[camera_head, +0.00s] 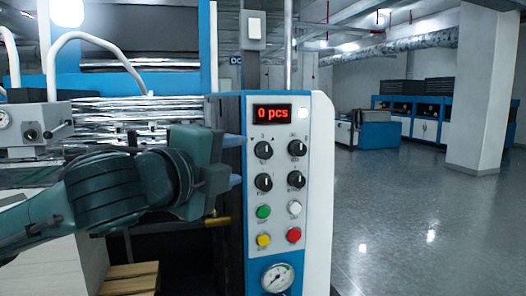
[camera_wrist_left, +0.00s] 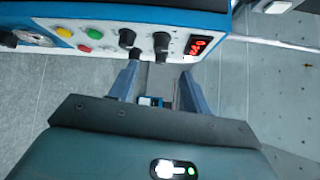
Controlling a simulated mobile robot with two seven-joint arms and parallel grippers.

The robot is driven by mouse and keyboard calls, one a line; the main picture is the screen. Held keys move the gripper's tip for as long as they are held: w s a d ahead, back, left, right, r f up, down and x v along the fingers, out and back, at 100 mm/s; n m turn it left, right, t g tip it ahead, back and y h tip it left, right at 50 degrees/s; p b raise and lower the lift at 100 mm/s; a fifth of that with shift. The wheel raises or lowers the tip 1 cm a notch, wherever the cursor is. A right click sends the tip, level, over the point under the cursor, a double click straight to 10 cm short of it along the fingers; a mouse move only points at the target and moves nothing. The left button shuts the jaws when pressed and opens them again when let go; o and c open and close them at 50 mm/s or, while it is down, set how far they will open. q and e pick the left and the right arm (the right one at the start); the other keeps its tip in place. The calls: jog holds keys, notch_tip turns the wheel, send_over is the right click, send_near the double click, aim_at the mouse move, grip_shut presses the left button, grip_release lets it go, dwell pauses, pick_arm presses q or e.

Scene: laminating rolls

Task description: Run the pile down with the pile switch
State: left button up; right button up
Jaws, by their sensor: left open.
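The control panel (camera_head: 276,200) of the machine faces me in the head view. It carries black rotary knobs in two rows: upper left (camera_head: 263,149), upper right (camera_head: 297,147), lower left (camera_head: 263,182) and lower right (camera_head: 296,179). Their labels are too small to read, so I cannot tell which is the pile switch. My left gripper (camera_head: 238,161) is open and empty at the panel's left edge, beside the left knobs. In the left wrist view its fingers (camera_wrist_left: 160,70) stand apart just short of the panel, near two black knobs (camera_wrist_left: 127,38) (camera_wrist_left: 161,42). My right gripper is not in view.
A red display (camera_head: 272,113) reads "0 pcs". Green (camera_head: 263,212), white (camera_head: 294,208), yellow (camera_head: 263,240) and red (camera_head: 294,235) buttons sit below the knobs, above a gauge (camera_head: 278,278). Wooden slats (camera_head: 130,280) lie low at left. The floor (camera_head: 420,220) at right is clear.

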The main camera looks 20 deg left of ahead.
aim_at(265, 153)
pick_arm(q)
jog(key=p+x, duration=0.1)
jog(key=x, duration=0.8)
jog(key=shift+w+d+p, duration=0.1)
jog(key=shift+w+p, duration=0.25)
jog(key=shift+p, duration=0.05)
jog(key=c, duration=1)
